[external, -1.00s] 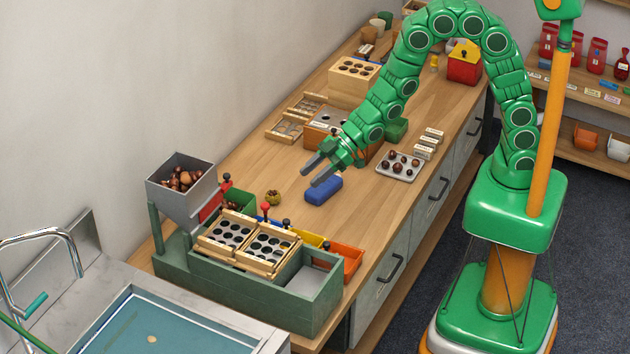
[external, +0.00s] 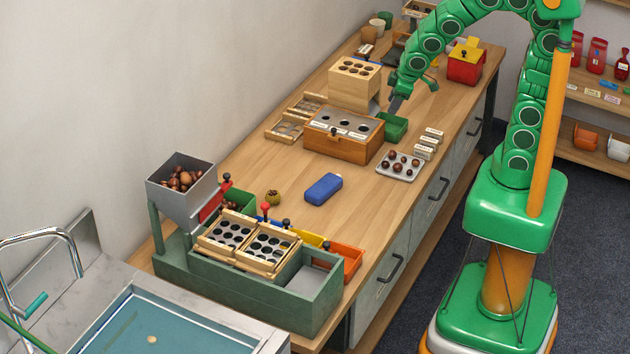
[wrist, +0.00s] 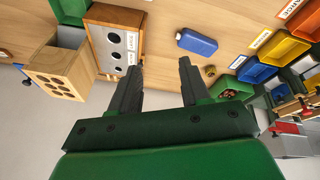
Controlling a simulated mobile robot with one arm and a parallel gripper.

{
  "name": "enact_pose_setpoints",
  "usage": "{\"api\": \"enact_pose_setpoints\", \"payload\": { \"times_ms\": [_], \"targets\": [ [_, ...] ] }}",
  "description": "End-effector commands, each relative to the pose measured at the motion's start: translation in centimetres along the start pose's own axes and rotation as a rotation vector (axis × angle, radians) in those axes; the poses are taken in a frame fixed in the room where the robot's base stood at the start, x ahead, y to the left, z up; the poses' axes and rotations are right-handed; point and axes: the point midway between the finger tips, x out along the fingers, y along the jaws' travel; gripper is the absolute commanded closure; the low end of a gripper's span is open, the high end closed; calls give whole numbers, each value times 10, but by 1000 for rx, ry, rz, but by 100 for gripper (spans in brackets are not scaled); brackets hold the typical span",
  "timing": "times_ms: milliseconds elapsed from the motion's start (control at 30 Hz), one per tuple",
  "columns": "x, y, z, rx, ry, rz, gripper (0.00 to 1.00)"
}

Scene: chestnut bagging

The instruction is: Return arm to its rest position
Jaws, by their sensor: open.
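My gripper (external: 396,103) is above the back half of the bench, near the small green box (external: 393,127) and right of the tall wooden block with holes (external: 352,98). In the wrist view my gripper (wrist: 160,82) has its two dark fingers wide apart with nothing between them. The green arm curves up and back to its column at the right; the top of the curve is cut off by the picture edge.
A wooden box with holes (external: 337,150), a blue block (external: 323,188) and a tray of chestnuts (external: 385,170) are on the bench. A red box (external: 464,68) stands at the back right. A hopper of chestnuts (external: 205,184) stands in front.

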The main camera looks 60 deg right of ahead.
Motion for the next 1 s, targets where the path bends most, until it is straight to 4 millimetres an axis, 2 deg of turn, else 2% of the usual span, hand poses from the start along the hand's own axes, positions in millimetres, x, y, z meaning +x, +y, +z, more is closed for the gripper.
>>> {"api": "enact_pose_setpoints", "payload": {
  "times_ms": [100, 267, 500, 600, 800, 1000],
  "targets": [
    [-22, 11, 37, 73, -86, 7, 54],
    [-52, 14, 88, 167, -204, -5, 54],
    [-97, -1, 160, 293, -370, -57, 54],
    [-112, -10, 182, 330, -423, -83, 54],
    [-129, -23, 205, 366, -481, -116, 54],
    [-131, -25, 208, 370, -490, -121, 54]
  ]
}}
